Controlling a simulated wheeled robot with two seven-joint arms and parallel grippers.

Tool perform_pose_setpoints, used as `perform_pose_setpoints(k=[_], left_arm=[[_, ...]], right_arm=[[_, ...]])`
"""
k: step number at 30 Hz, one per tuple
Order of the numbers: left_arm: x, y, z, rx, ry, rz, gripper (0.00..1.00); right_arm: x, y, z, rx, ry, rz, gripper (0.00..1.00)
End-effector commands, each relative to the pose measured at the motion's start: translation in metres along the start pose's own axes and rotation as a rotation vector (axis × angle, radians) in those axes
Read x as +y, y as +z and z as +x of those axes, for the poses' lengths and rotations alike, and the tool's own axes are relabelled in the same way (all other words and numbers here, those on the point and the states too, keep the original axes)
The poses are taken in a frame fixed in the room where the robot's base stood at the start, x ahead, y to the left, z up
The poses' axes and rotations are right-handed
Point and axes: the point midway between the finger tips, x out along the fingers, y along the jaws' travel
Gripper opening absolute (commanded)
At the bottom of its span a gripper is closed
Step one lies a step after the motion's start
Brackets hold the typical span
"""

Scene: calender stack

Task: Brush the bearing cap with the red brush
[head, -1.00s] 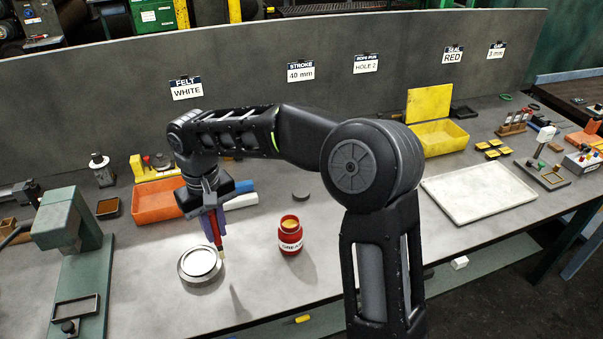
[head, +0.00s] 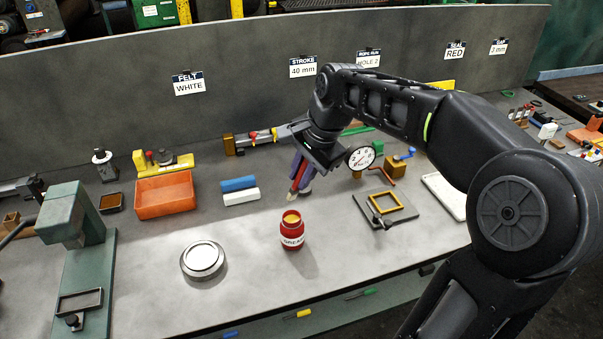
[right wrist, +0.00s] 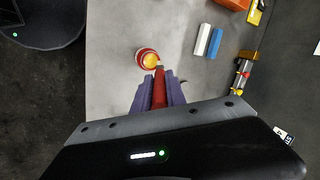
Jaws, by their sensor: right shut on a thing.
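The bearing cap (head: 203,260) is a round silver disc lying flat on the bench, left of the grease pot in the head view. My right gripper (head: 301,178) is shut on the red brush (head: 296,186), which points down. The brush also shows between the purple fingers in the right wrist view (right wrist: 159,92). The gripper is above the bench, just behind the open red grease pot (head: 292,233) and well away from the cap. The pot also shows just ahead of the brush in the right wrist view (right wrist: 147,59). My left gripper is out of view.
An orange bin (head: 165,196) and blue (head: 238,184) and white (head: 241,196) blocks lie behind the cap. A green press (head: 77,230) stands at left. A grey plate with a yellow frame (head: 387,204) lies right of the pot. The bench between cap and pot is clear.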

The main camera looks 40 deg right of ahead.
Motion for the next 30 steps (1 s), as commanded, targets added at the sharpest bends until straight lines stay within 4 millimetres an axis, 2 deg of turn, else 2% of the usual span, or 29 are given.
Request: perform_pose_setpoints(k=[14, 30], left_arm=[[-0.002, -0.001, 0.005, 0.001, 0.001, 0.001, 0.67], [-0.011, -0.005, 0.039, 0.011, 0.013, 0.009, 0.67]], right_arm=[[0.002, -0.001, 0.006, 0.002, 0.0, 0.003, 0.0], [0.019, -0.002, 0.052, 0.002, 0.001, 0.003, 0.0]])
